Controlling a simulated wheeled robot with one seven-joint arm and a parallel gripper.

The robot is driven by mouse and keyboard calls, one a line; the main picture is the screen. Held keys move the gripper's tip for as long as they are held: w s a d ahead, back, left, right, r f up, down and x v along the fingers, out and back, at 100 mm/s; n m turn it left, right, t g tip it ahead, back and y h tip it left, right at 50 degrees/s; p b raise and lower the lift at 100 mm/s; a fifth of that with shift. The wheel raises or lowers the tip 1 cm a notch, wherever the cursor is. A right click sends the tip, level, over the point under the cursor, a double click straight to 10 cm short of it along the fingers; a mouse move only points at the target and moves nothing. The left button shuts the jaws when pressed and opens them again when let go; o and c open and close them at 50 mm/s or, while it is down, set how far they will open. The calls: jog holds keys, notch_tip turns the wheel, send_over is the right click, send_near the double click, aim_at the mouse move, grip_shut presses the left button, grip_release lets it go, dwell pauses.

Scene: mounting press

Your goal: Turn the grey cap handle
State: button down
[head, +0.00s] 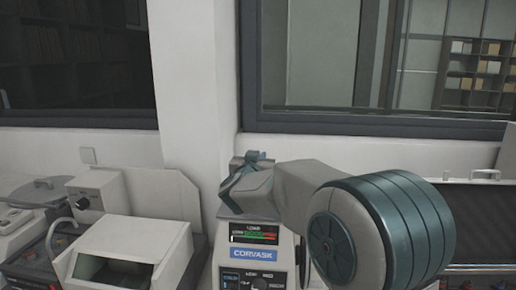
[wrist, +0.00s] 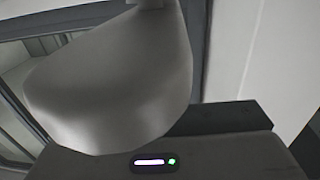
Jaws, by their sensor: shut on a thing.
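The mounting press (head: 253,238) stands at the bottom middle of the head view, with a lit screen and a blue CORVASK label on its front. My gripper (head: 238,176) is at the top of the press, shut on the cap handle. The handle is mostly hidden behind the gripper and my arm, so its angle cannot be told. In the wrist view, a large smooth grey rounded shape fills the upper left; I cannot tell whether it is part of the cap. My dark gripper body with a small light crosses the bottom of that view.
A pale bench machine (head: 115,250) with a dark opening stands left of the press. A box with a knob (head: 97,195) is behind it. A dark open case (head: 485,215) lies at the right. My arm hides much of the area right of the press. A wall and windows are behind.

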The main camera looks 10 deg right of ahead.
jog(key=m+g+h+p, duration=0.1)
jog(key=h, duration=0.1)
jog(key=m+g+h+p, duration=0.1)
jog(key=p, duration=0.1)
jog(key=shift+r+m+h+p, duration=0.3)
jog(key=shift+r+m+h, duration=0.05)
jog(key=shift+m+h, duration=0.05)
jog(key=m+g+h+p, duration=0.3)
jog(key=g+h, duration=0.1)
jog(key=shift+d+f+m, duration=0.1)
jog(key=shift+m, duration=0.2)
jog(key=m+g+h, duration=0.1)
jog(key=g, duration=0.1)
jog(key=shift+s+f+m+g+p, duration=0.1)
jog(key=shift+s+m+g+p, duration=0.05)
jog(key=shift+m+g+p, duration=0.2)
jog(key=m+g+h, duration=0.1)
jog(key=m+g, duration=0.1)
jog(key=g, duration=0.1)
jog(key=m+g+h, duration=0.1)
jog(key=m+g, duration=0.1)
jog(key=g, duration=0.2)
jog(key=shift+s+d+f+m, duration=0.1)
jog(key=shift+s+d+m, duration=0.1)
jog(key=shift+m, duration=0.15)
jog(key=shift+s+f+m+g, duration=0.15)
jog(key=shift+m+g, duration=1.15)
jog(key=shift+g, duration=0.85)
jog(key=shift+m+g, duration=0.3)
jog(key=shift+g, duration=0.3)
